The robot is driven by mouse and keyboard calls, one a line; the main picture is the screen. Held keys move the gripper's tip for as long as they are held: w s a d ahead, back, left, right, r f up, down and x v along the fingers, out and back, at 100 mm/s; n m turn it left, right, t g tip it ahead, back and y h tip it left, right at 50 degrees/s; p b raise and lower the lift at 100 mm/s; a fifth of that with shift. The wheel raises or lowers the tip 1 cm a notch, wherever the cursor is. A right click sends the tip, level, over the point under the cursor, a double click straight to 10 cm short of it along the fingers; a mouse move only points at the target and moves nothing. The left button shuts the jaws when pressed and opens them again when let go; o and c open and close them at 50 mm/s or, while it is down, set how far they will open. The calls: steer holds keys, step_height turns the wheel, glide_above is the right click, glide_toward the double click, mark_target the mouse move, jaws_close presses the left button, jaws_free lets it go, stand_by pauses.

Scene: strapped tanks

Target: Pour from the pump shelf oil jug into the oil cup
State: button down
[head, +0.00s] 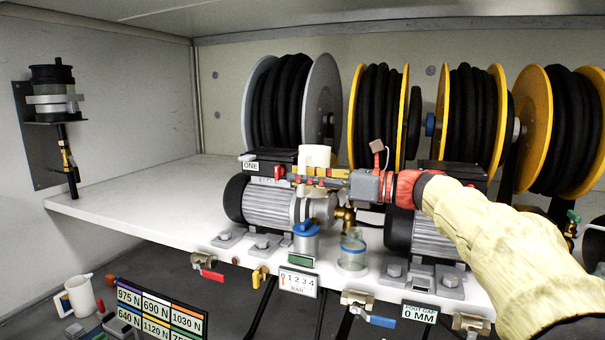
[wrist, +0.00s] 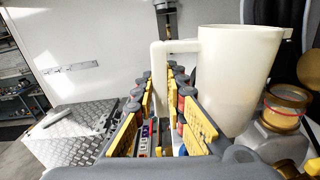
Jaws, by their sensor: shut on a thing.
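My gripper (head: 300,175) reaches in from the right above the pumps. It is shut on the handle of a white oil jug (head: 315,156). In the wrist view the jug (wrist: 237,75) stands close to upright to the right of the fingers (wrist: 163,85), its handle between them. In the head view the fingers hide the jug's lower part. A clear glass cup (head: 353,252) with a blue band, seemingly the oil cup, stands on the shelf's front edge, below and to the right of the jug. The jug is apart from it. Its contents are hidden.
Pump motors (head: 265,200) stand behind, with hose reels (head: 285,100) at the back. Valves line the shelf's front edge. Another white jug (head: 80,297) is at lower left. The shelf's left part (head: 150,190) is clear.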

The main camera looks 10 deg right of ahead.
mark_target(308, 157)
steer(key=shift+w+d+r+m+p, duration=0.2)
steer(key=shift+r+m+p, duration=0.25)
steer(key=shift+p, duration=0.25)
steer(key=shift+w+d+r+m+p, duration=0.15)
steer(key=shift+r+m+p, duration=0.25)
steer(key=shift+p, duration=0.3)
steer(key=shift+w+m+p, duration=0.1)
steer(key=shift+m+p, duration=0.35)
steer(key=shift+p, duration=0.1)
steer(key=shift+r+m+p, duration=0.4)
steer(key=shift+m+p, duration=0.1)
steer(key=shift+p, duration=0.75)
steer(key=shift+d+r+m+p, duration=0.1)
steer(key=shift+r+m+p, duration=0.35)
steer(key=shift+p, duration=1)
steer(key=shift+f, duration=0.15)
steer(key=shift+m, duration=0.25)
steer(key=shift+r+m, duration=0.4)
steer(key=shift+r, duration=0.2)
